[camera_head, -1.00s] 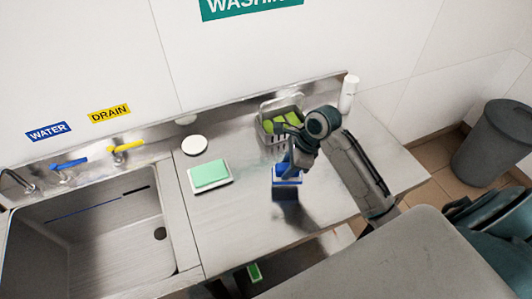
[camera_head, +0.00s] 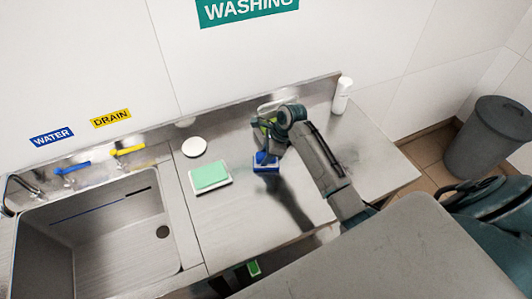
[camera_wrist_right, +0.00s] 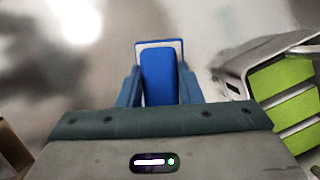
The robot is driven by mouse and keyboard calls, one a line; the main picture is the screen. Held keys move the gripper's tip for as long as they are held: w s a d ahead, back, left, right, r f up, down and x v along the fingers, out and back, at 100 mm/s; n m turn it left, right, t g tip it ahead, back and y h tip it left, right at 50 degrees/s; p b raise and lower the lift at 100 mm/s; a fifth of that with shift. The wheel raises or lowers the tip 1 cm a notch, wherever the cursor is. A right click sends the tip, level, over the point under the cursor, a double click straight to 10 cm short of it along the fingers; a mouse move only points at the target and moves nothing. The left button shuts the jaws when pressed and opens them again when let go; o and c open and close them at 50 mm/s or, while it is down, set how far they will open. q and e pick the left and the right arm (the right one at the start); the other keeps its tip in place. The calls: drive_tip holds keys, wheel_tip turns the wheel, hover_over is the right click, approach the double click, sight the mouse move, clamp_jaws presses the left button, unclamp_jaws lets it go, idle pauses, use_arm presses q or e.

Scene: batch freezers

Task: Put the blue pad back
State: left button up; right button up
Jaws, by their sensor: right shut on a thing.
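The blue pad (camera_head: 266,161) is at the middle of the steel counter, just right of the green pad. My right gripper (camera_head: 265,154) is shut on it from above. In the right wrist view the blue pad (camera_wrist_right: 158,76) sits between the two fingers (camera_wrist_right: 158,88), with a thin pale-and-blue rim beyond its far end. A pale edge shows under the pad in the head view. I cannot tell whether the pad touches the counter. My left gripper is not in view.
A green pad (camera_head: 210,175) lies on a white tray (camera_head: 226,181), near a white disc (camera_head: 194,146). A basket with green blocks (camera_wrist_right: 283,92) stands behind my right arm. A white bottle (camera_head: 342,95) is at the back right. The sink (camera_head: 95,240) is left.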

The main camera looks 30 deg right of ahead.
drive_tip(key=shift+f, duration=0.1)
drive_tip(key=o, duration=0.9)
drive_tip(key=shift+o, duration=0.2)
drive_tip(key=b+v, duration=0.4)
drive_tip(key=v, duration=0.8)
